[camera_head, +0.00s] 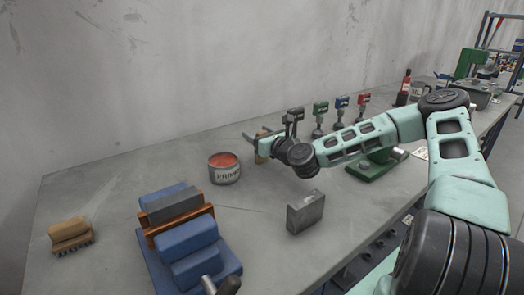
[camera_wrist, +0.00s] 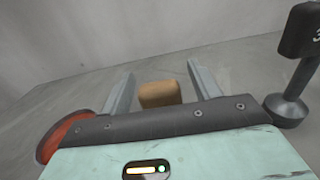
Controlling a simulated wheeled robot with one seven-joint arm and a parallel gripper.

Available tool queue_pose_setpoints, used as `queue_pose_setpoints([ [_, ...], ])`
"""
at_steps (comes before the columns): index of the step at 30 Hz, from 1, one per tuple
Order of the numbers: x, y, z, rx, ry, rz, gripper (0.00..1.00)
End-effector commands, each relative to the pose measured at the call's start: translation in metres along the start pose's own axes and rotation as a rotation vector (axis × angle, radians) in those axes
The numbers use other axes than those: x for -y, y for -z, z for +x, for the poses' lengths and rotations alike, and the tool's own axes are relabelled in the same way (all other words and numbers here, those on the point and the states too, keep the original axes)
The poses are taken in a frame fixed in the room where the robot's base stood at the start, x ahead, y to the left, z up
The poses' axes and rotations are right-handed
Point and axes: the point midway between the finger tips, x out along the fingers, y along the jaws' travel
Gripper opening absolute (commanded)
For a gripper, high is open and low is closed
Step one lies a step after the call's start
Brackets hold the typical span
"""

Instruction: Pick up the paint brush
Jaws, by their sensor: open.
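My gripper (camera_head: 254,141) is open above the back of the table, behind and to the right of the paint can. In the wrist view its two fingers (camera_wrist: 160,70) stand apart, with a tan wooden-looking object (camera_wrist: 160,94) showing between them. A brush with a tan back and dark bristles (camera_head: 71,235) lies at the far left of the table.
An open can of red paint (camera_head: 225,169) stands left of my gripper; its rim shows in the wrist view (camera_wrist: 64,136). Several coloured-head stands (camera_head: 320,118) line the back.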

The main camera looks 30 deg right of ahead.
Motion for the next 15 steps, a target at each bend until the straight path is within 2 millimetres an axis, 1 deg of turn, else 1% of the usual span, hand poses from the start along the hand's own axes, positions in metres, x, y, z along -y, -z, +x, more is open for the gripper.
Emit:
queue_pose_setpoints([
  [4, 0.0001, 0.0003, -0.0002, 0.000, 0.000, 0.000, 0.62],
  [5, 0.0001, 0.0002, -0.0003, 0.000, 0.000, 0.000, 0.53],
  [6, 0.0001, 0.0002, -0.0003, 0.000, 0.000, 0.000, 0.42],
  [8, 0.0001, 0.0002, -0.0003, 0.000, 0.000, 0.000, 0.26],
  [9, 0.0001, 0.0002, -0.0004, 0.000, 0.000, 0.000, 0.15],
  [10, 0.0001, 0.0002, -0.0004, 0.000, 0.000, -0.001, 0.13],
  [15, 0.0001, -0.0003, -0.0004, 0.001, 0.000, -0.001, 0.13],
])
